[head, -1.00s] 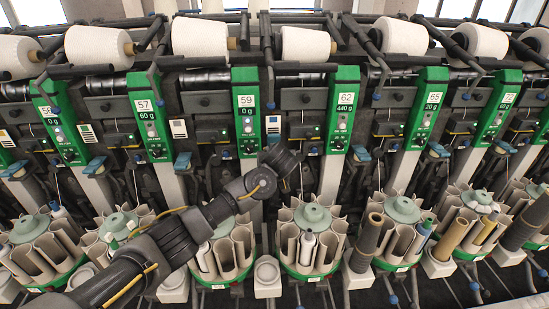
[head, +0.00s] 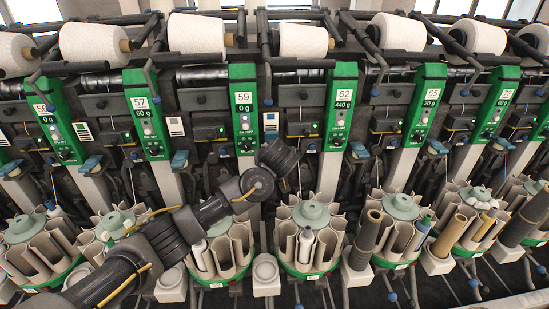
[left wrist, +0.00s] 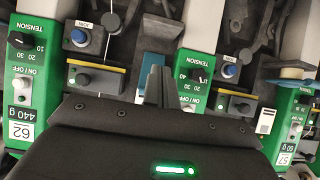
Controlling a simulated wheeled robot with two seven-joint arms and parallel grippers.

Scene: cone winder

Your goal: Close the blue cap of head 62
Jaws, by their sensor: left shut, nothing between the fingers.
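Head 62 has a green panel (head: 343,105) marked 62 and 440 g; it also shows upside down at the left of the left wrist view (left wrist: 30,85). One blue cap (head: 360,151) shows just right of the panel's lower end. Another blue cap (left wrist: 149,64) stands between panels 62 and 59, beside my fingers in the left wrist view. I cannot tell from the labels which cap belongs to head 62, or how far each is open. My left gripper (left wrist: 158,82) has its fingers together and empty, close to that second cap. In the head view my wrist hides the fingers. My right gripper is out of view.
Green panel 59 (head: 243,105) stands left of panel 62. Round bobbin magazines (head: 310,235) line the front below my arm. White yarn cones (head: 303,40) sit along the top. Levers and yellow-edged boxes (left wrist: 95,78) crowd the space around my fingers.

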